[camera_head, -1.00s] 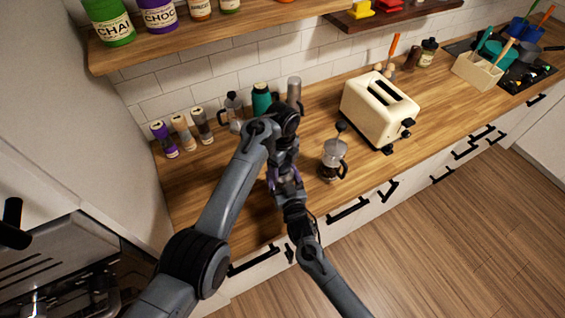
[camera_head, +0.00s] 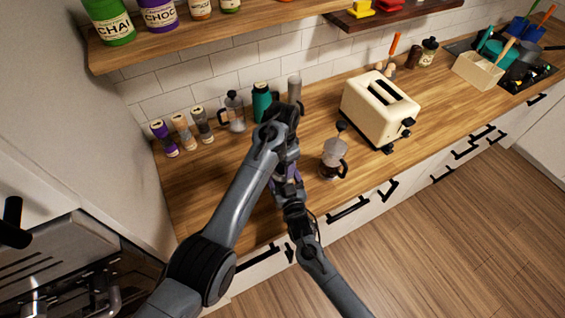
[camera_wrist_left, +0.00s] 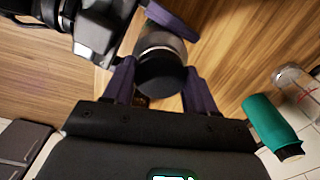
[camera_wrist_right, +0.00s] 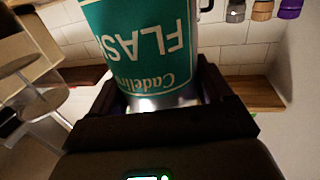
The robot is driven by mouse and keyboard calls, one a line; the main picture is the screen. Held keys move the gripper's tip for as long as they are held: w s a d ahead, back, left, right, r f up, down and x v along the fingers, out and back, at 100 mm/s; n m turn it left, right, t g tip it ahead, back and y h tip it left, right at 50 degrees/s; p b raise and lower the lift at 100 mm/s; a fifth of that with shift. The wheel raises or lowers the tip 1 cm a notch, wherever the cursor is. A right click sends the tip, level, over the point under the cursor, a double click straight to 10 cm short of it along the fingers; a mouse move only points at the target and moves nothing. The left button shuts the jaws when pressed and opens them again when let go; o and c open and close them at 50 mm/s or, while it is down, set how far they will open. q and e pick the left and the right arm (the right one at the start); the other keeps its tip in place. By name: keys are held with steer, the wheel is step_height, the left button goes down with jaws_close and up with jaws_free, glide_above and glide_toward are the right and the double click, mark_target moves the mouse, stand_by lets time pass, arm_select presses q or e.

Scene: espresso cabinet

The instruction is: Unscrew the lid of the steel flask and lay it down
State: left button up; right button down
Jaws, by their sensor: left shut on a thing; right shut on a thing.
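The steel flask shows in the right wrist view with a green label (camera_wrist_right: 150,40) reading FLASK upside down, between the fingers of my right gripper (camera_wrist_right: 165,98), which is shut on it. In the left wrist view its steel body (camera_wrist_left: 160,42) shows behind the dark round lid (camera_wrist_left: 162,72). The lid sits between the purple fingers of my left gripper (camera_wrist_left: 160,92), shut on it. The lid lines up with the flask; I cannot tell whether the thread is loose. In the head view my left gripper (camera_head: 284,165) and right gripper (camera_head: 291,190) meet over the counter and mostly hide the flask.
A glass coffee press (camera_head: 334,160) stands close right of my grippers, with a cream toaster (camera_head: 378,108) beyond. A teal bottle (camera_head: 261,100), another press (camera_head: 235,112) and several jars (camera_head: 182,132) line the wall. The counter's left front (camera_head: 215,190) is clear.

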arm_select(q)
steer(key=shift+n, duration=0.9)
steer(key=o, duration=1.1)
steer(key=shift+o, duration=0.2)
